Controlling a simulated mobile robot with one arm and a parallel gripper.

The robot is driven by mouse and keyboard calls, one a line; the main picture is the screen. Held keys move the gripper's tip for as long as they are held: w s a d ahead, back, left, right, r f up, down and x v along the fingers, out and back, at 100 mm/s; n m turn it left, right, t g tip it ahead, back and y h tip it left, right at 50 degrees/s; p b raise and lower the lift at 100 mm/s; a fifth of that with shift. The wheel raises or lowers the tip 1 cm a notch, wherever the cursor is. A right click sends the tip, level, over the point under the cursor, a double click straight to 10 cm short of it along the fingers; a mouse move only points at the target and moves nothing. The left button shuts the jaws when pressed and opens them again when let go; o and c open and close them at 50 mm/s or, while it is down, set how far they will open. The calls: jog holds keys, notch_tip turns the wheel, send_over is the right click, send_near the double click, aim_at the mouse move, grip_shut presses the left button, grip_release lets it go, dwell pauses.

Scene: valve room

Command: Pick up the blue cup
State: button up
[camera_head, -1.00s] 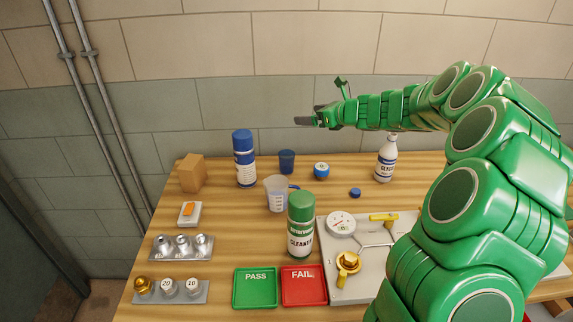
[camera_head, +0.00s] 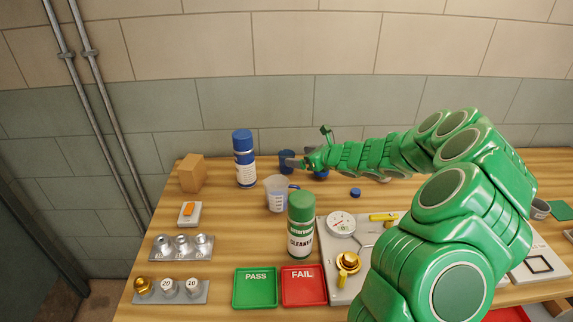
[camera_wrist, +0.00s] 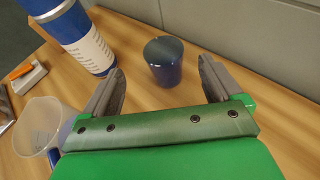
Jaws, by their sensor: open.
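The blue cup (camera_head: 286,159) stands upright near the back of the table, partly covered by my gripper in the head view. In the wrist view the dark blue cup (camera_wrist: 164,61) stands ahead of my gripper, between the lines of the two fingers. My gripper (camera_head: 293,163) is low over the back of the table, just right of the cup. In the wrist view my gripper (camera_wrist: 162,88) is open, with nothing between its fingers.
A blue spray can (camera_head: 244,160) stands left of the cup. A clear measuring jug (camera_head: 276,195) and a green cleaner can (camera_head: 301,226) stand in front. A blue cap (camera_head: 355,193) lies to the right. The wall (camera_head: 225,105) rises behind the table.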

aim_at(281, 155)
jog(key=shift+w+a+f, duration=0.15)
jog(key=shift+a+f, duration=0.05)
jog(key=shift+f, duration=0.25)
jog(key=shift+w+r+x, duration=0.1)
jog(key=shift+w+x, duration=0.05)
jog(key=shift+x, duration=1.65)
jog(key=shift+w+r+x, duration=0.1)
jog(key=shift+r+x, duration=0.05)
jog(key=shift+x, duration=1.65)
jog(key=shift+d, duration=0.15)
jog(key=shift+c, duration=0.2)
jog(key=c, duration=1)
